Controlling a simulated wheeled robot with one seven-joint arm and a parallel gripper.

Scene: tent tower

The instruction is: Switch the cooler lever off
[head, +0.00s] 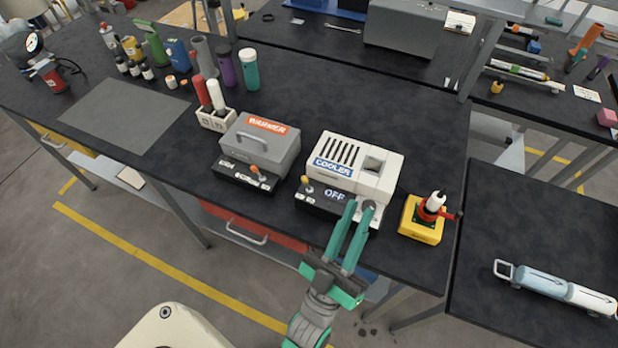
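The cooler (376,190) is a white box with a vented top, a blue COOLER label and a dark front panel. The panel display (334,194) reads OFF. A small lever with a yellow knob (306,181) stands at the left end of the panel. My gripper (359,208) has green fingers spread apart with a gap between them. The fingertips are in front of the cooler's right front side, to the right of the lever and apart from it. A grey round part (369,204) shows by the right fingertip; whether they touch is unclear. The fingers hide part of the panel.
The grey warmer (268,150), with its own orange-knobbed lever (257,172), stands left of the cooler. A yellow-based device with a red handle (423,220) stands close on the right.

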